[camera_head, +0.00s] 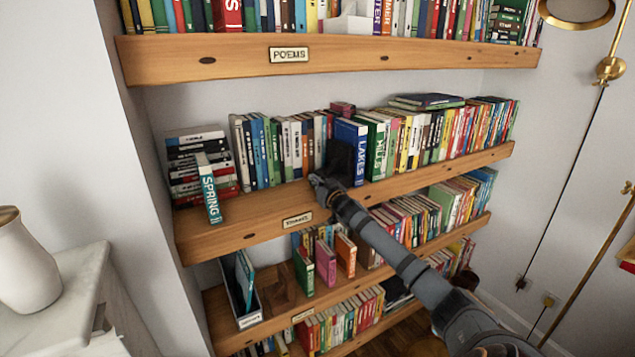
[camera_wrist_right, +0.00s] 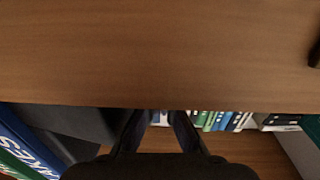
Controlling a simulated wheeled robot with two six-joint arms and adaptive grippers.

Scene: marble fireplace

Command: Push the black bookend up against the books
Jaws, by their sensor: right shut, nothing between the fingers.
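The black bookend (camera_head: 341,155) stands on the middle shelf, just left of the blue LAKES book (camera_head: 350,140). In the right wrist view a dark grey face of the bookend (camera_wrist_right: 78,122) shows beside the blue book (camera_wrist_right: 28,142). I cannot tell whether they touch. My right gripper (camera_head: 317,182) is shut and empty, low at the shelf's front, at the bookend's left side. Contact with the bookend is unclear. In the right wrist view its fingers (camera_wrist_right: 158,120) point toward the shelf. My left gripper is not in view.
Upright books (camera_head: 285,145) stand left of the bookend. The POEMS shelf (camera_head: 230,60) is above and another shelf (camera_head: 250,335) below. A white vase (camera_head: 22,260) stands at left.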

